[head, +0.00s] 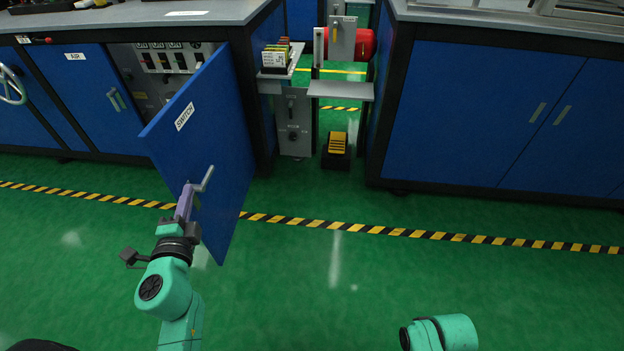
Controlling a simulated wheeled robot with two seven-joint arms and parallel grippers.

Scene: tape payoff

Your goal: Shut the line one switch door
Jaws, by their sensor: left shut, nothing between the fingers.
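The blue door marked SWITCH (215,135) stands open, swung out from the left bench toward me. Its grey lever handle (206,179) sticks out from the door face. Behind the door, the switch compartment (155,65) shows a panel with several switches marked ON; the door hides part of it. My left gripper (188,192) is shut and empty, at the door's face just left of and below the handle. I cannot tell whether it touches the door or handle. My right gripper is out of view; only a part of my right arm shows at the bottom right.
A closed door marked AIR (92,95) is left of the compartment. A blue cabinet (480,110) stands on the right. Between the benches are a small shelf (340,91) and a yellow-black foot pedal (336,150). The green floor in front, crossed by a striped line (380,230), is clear.

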